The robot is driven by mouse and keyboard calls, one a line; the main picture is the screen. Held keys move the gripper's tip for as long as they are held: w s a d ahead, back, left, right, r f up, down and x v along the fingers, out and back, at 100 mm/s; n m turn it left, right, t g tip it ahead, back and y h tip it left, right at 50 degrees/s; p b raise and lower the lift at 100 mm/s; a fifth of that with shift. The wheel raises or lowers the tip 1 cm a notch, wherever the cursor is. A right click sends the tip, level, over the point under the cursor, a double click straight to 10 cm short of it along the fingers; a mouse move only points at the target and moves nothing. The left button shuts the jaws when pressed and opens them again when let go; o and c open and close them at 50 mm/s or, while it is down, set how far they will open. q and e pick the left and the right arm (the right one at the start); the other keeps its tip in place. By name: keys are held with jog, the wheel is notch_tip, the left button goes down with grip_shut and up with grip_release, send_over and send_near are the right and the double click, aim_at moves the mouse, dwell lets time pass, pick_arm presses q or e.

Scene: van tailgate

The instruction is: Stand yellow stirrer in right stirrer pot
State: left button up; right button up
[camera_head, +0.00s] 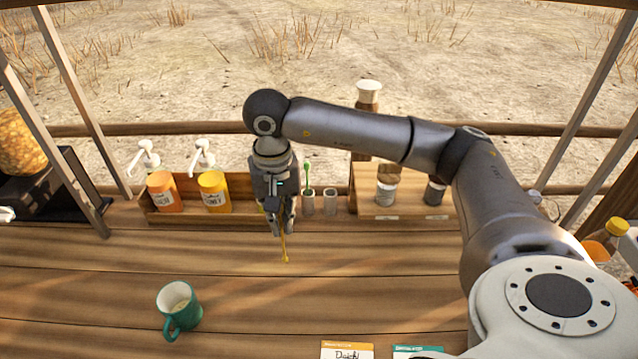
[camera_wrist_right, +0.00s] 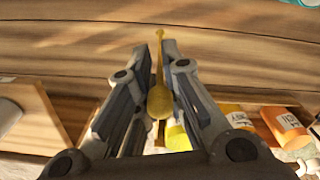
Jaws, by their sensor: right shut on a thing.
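The yellow stirrer (camera_head: 285,250) is in my right gripper (camera_head: 282,226), pointing down, with its lower end above the wooden counter. The right wrist view also shows the yellow stirrer (camera_wrist_right: 159,98) between the fingers of my right gripper (camera_wrist_right: 157,62), its broad spoon-like end nearer the camera. The right stirrer pot (camera_head: 330,202) is a small grey cup that looks empty, to the right of the gripper. The left stirrer pot (camera_head: 308,204) stands beside it with a green stirrer (camera_head: 307,176) upright in it. My left gripper is not in view.
A wooden rack with an orange pump bottle (camera_head: 164,192) and a yellow pump bottle (camera_head: 214,191) is left of the gripper. A wooden shelf (camera_head: 362,205) with jars stands right of the pots. A green mug (camera_head: 190,317) and cards (camera_head: 347,349) are in front. The middle counter is clear.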

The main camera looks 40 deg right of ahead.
jog(key=w+d+r+m+b, duration=0.2)
jog(key=w+d+m, duration=0.3)
jog(key=d, duration=0.5)
jog(key=w+d+r+m+b, duration=0.15)
jog(key=w+d+m, duration=0.4)
jog(key=d, duration=0.55)
notch_tip(320, 180, down, 10)
jog(key=d+p, duration=0.1)
jog(key=shift+s+m, duration=0.3)
jog(key=shift+m, duration=0.15)
jog(key=shift+w+d+f, duration=0.1)
jog(key=shift+f, duration=0.1)
grip_shut()
jog(key=shift+f, duration=0.1)
jog(key=o, duration=0.7)
grip_release()
